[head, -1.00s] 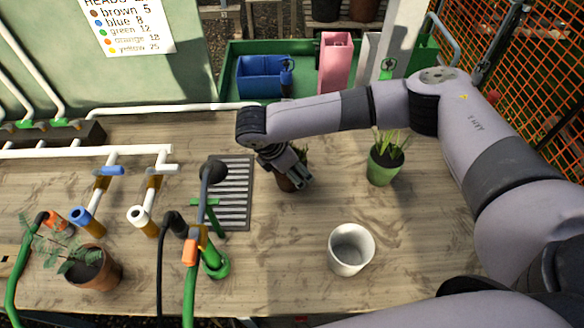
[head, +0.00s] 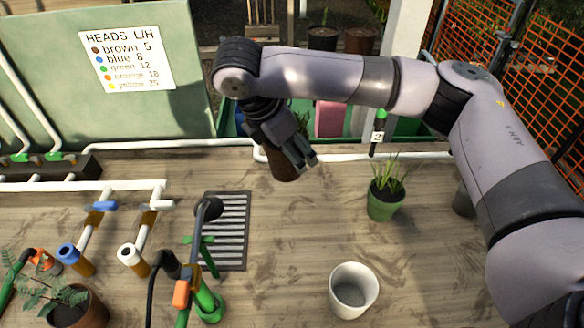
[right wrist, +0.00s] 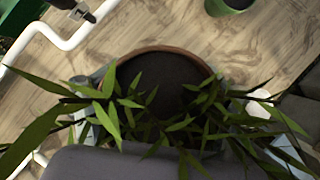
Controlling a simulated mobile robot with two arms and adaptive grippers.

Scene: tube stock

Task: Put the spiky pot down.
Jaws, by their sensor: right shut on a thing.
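My right gripper (head: 300,158) is shut on a brown terracotta pot (head: 284,168) and holds it above the back of the bench. In the right wrist view the pot's round rim (right wrist: 165,50) and dark soil (right wrist: 160,82) show, with long narrow pointed leaves around them. The leaves and wrist hide much of the gripper there. In the head view the gripper covers part of the pot. A green pot (head: 384,205) with an upright spiky plant (head: 388,178) stands on the bench to the right, apart from the gripper. My left gripper is not in view.
An empty white pot (head: 353,291) stands near the front. A white pipe (head: 190,145) runs along the back edge. The bench between grate and green pot is clear.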

